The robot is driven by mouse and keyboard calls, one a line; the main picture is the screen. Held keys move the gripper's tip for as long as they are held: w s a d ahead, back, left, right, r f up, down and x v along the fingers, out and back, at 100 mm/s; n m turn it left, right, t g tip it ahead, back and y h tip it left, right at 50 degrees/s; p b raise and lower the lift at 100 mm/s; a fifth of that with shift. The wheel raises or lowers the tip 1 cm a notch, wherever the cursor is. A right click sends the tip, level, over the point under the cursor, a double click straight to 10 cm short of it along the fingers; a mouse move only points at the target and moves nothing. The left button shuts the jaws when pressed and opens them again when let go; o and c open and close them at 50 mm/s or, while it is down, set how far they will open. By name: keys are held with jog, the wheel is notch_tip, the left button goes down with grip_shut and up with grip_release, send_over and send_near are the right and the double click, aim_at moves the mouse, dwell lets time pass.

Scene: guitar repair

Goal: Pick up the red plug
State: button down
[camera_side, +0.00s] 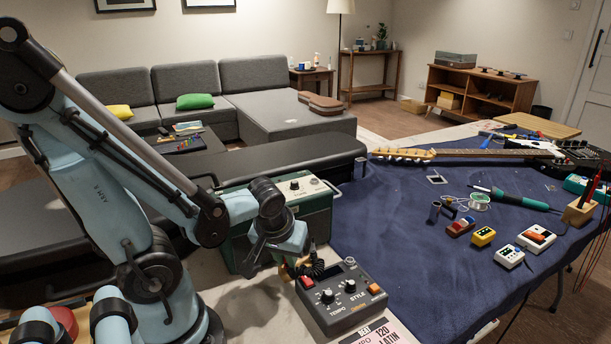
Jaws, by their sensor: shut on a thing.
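My gripper (299,268) is low over the back left corner of a dark grey pedal box (343,300) marked TEMPO and STYLE. It is shut on a small plug whose body is mostly hidden by the fingers. A coiled black cord (318,267) hangs beside the fingertips. A small red piece (307,282) shows just below them at the box's edge; I cannot tell whether it is the red plug or a part of the box. I also cannot tell whether the held plug is clear of the box.
A green amplifier (310,222) stands close behind my gripper. A printed card (381,334) lies in front of the box.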

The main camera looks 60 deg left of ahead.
aim_at(287, 269)
jog(key=shift+r, duration=0.15)
jog(key=shift+d+r, duration=0.1)
jog(key=shift+r, duration=1.85)
jog(key=s+d+r, duration=0.2)
jog(key=d+r, duration=0.8)
jog(key=d, duration=0.1)
jog(key=shift+s+r, duration=0.3)
jog(key=shift+r, duration=0.1)
jog(key=shift+d, duration=0.1)
